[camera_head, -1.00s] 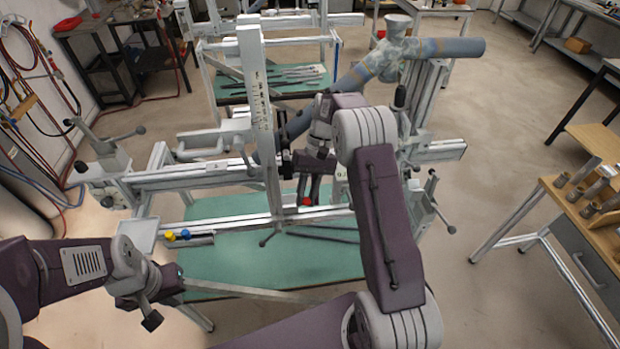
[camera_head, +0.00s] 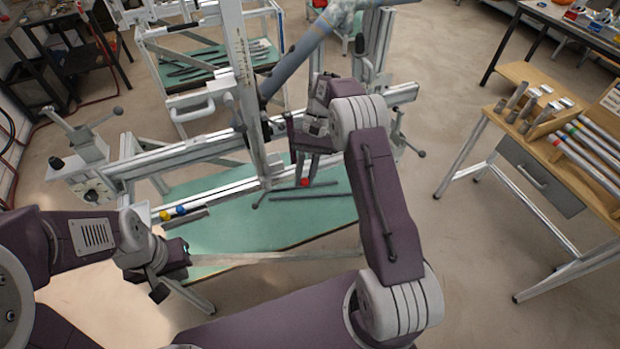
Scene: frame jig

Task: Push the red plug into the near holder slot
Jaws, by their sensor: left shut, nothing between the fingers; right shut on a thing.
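The red plug (camera_head: 305,182) is small and round and shows at the fingertips of my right gripper (camera_head: 306,172). That gripper is shut on it, right of the upright post and above the green board. A yellow plug (camera_head: 165,215) and a blue plug (camera_head: 181,210) sit side by side at a short grey holder (camera_head: 198,214) at the left end of the frame's near rail. The holder's slots are too small to make out. My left gripper (camera_head: 184,251) is shut and empty, just below and in front of the holder; its fingertips are hard to see.
The metal frame jig with its upright post (camera_head: 240,90) and clamps stands over the green board (camera_head: 270,232). Dark bars (camera_head: 310,194) lie on the board below the red plug. A wooden bench (camera_head: 500,115) with tubes stands at the right. The floor between is clear.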

